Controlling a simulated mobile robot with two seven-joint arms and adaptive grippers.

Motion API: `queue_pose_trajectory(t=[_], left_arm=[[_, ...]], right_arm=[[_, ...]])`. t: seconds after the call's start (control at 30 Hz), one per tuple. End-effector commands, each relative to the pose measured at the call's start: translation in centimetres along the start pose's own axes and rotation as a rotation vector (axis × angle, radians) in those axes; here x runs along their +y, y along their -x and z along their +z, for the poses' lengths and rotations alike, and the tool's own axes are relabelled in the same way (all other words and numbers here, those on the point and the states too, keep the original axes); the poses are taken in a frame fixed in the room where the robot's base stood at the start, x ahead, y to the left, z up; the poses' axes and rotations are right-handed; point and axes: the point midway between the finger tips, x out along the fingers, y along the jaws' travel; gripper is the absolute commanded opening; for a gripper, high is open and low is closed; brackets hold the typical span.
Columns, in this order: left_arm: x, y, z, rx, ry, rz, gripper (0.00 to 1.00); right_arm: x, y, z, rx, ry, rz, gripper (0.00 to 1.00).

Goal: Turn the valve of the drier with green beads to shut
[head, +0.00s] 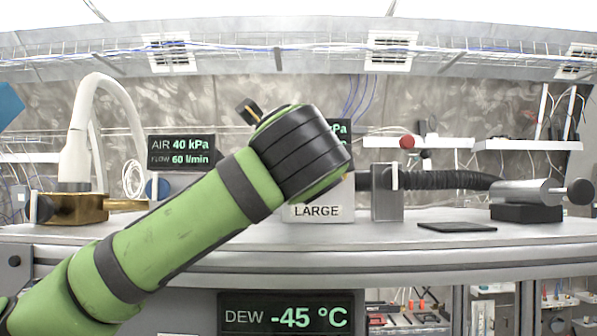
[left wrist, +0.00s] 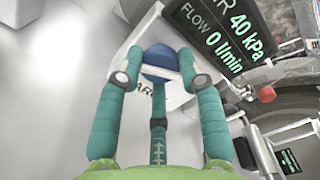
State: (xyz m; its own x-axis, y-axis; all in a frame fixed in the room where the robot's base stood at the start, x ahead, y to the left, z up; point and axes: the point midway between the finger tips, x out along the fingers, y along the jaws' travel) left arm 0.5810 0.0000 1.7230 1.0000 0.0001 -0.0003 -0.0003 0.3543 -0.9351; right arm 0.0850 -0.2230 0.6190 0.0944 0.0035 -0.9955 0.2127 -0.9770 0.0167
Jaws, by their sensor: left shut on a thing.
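A display (left wrist: 222,35) near the knob reads AIR 40 kPa, FLOW 0 l/min. In the head view my green left arm covers the middle, and its gripper is hidden behind it. No beads are visible in either view. My right gripper is not in view.
Another display (head: 181,152) reads AIR 40 kPa, FLOW 60 l/min, with a blue knob (head: 157,188) below it. A white hose (head: 76,150) rises from a brass block at left. A dark pad (head: 457,226) and silver cylinder (head: 522,193) are at right. A lower display (head: 285,316) reads DEW -45 °C.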

Motion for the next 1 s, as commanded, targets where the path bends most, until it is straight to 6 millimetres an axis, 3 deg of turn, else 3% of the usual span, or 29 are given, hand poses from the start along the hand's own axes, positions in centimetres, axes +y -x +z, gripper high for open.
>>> queue_pose_trajectory(t=[1.0], left_arm=[[-0.39, 0.08, 0.34, -0.011, -0.963, -0.008, 0.05]], right_arm=[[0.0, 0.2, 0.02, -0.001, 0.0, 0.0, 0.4]])
